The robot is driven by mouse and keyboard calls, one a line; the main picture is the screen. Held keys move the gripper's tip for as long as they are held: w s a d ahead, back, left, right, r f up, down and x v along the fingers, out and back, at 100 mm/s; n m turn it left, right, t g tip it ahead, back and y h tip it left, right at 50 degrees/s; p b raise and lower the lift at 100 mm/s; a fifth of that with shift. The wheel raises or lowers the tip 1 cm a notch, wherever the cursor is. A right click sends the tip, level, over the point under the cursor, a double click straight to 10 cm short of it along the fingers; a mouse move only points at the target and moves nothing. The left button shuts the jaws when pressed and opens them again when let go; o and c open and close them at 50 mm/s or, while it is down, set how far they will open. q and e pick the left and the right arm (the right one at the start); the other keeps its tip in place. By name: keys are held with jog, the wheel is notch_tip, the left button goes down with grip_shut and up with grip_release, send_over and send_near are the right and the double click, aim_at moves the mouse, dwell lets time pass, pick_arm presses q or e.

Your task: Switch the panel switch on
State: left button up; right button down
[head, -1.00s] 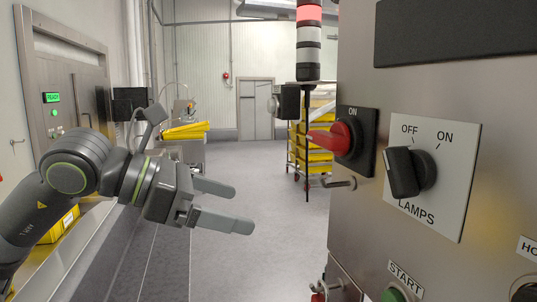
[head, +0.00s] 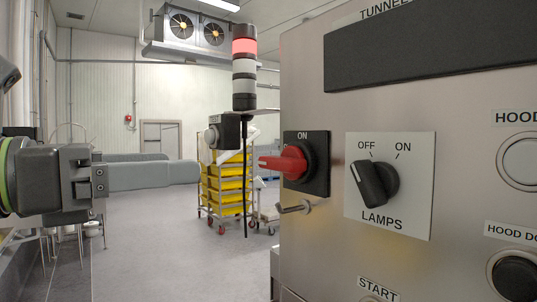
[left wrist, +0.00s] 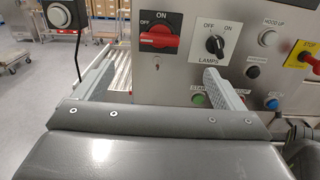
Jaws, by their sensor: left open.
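A red rotary switch handle (head: 288,162) sits on a black plate on the steel control panel (head: 450,85). The handle lies horizontal, pointing left; ON is above it. The left wrist view shows OFF left of this red handle (left wrist: 158,41). To its right, a black LAMPS knob (head: 374,184) on a white plate points up-left to OFF. My left gripper (head: 196,173) is level and apart from the panel, left of the switches. In the left wrist view the gripper's fingers (left wrist: 157,62) are spread and empty, with the panel beyond. My right gripper is not visible.
A hook (head: 294,207) juts out below the red switch. A cart of yellow crates (head: 226,185) stands behind.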

aim_at(272, 160)
pick_arm(q)
jog(key=p+x, duration=0.2)
jog(key=x, duration=1.1)
jog(key=shift+p, duration=0.3)
jog(key=shift+x, duration=0.8)
jog(key=shift+c, duration=0.3)
jog(key=c, duration=0.9)
jog(key=shift+f, duration=0.1)
